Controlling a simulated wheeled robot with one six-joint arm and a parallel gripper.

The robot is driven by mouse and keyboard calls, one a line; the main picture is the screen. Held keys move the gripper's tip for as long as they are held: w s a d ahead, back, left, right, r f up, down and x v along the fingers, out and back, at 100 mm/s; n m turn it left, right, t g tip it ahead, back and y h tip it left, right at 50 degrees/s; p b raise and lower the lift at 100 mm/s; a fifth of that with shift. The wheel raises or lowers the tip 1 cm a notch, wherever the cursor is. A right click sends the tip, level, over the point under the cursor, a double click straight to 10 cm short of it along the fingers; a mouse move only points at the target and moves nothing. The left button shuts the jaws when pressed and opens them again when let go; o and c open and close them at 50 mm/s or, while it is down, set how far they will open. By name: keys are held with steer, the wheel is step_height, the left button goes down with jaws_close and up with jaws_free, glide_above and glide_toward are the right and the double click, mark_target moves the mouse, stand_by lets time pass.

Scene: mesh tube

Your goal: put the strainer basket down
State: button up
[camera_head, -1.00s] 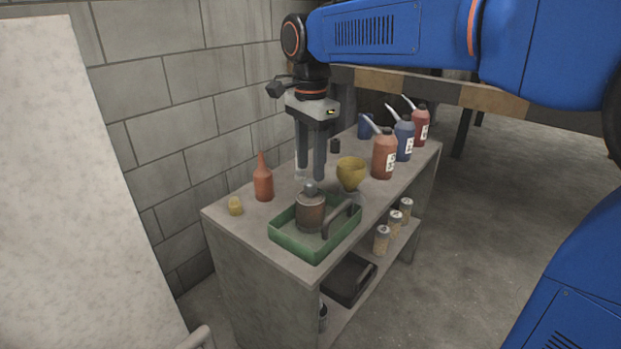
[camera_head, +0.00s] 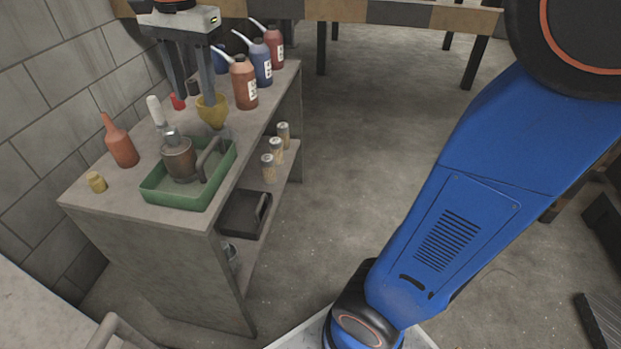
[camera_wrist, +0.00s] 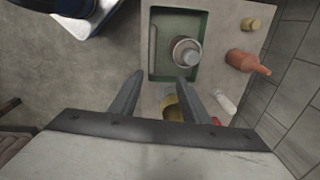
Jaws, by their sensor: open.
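The strainer basket appears to be the brownish metal cylinder with a grey knob on top (camera_head: 179,160). It stands upright inside the green tray (camera_head: 176,199) on the bench. In the wrist view, the basket (camera_wrist: 186,53) shows from above in the tray (camera_wrist: 168,75). My gripper (camera_head: 194,92) is open and empty above the bench, behind the tray and apart from the basket. The basket's lower part is hidden by the tray wall.
A yellow funnel (camera_head: 212,111), a white-handled tool (camera_head: 155,111) and a red bottle (camera_head: 119,141) are close by. Several spouted bottles (camera_head: 243,82) line the bench's far side.

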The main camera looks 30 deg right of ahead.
steer(key=s+d+f+n+t, duration=0.3)
steer(key=s+d+f+n, duration=0.7)
steer(key=s+d+f, duration=0.5)
steer(key=s+f, duration=0.3)
steer(key=s, duration=0.1)
steer(key=shift+f+t, duration=0.4)
